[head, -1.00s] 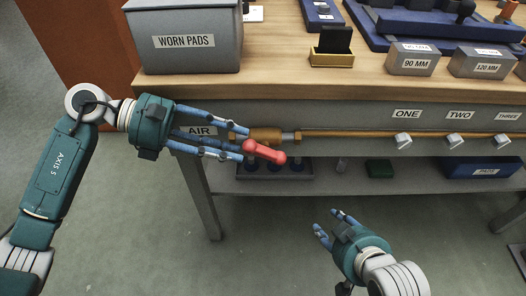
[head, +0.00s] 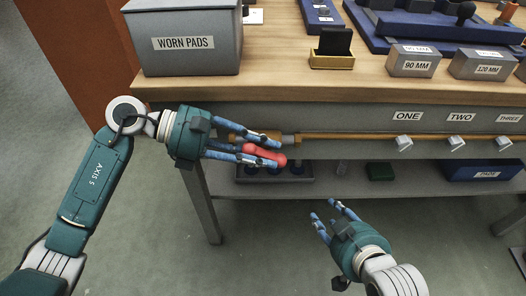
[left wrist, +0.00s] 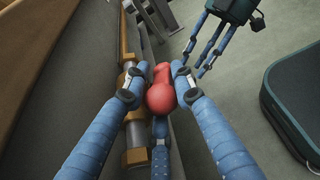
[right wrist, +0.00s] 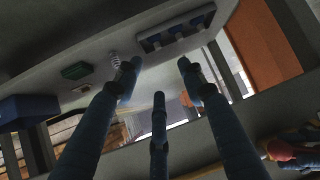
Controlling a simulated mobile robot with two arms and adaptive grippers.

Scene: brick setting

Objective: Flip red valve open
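The red valve handle (head: 281,160) sits on the brass pipe fitting (head: 240,137) below the bench's front edge. It points right and slightly down along the pipe. My left gripper (head: 270,152) has its fingers on either side of the handle. In the left wrist view the handle (left wrist: 161,98) lies between the fingertips, with narrow space beside it. The fingers look open; firm contact cannot be made out. My right gripper (head: 323,215) is open and empty, low in front of the bench, apart from the valve.
The brass pipe (head: 350,136) runs right under labels ONE, TWO and THREE, with small grey taps (head: 404,143). A grey WORN PADS bin (head: 185,45) stands on the bench top. A lower shelf (head: 335,183) holds a dark rack and a green box.

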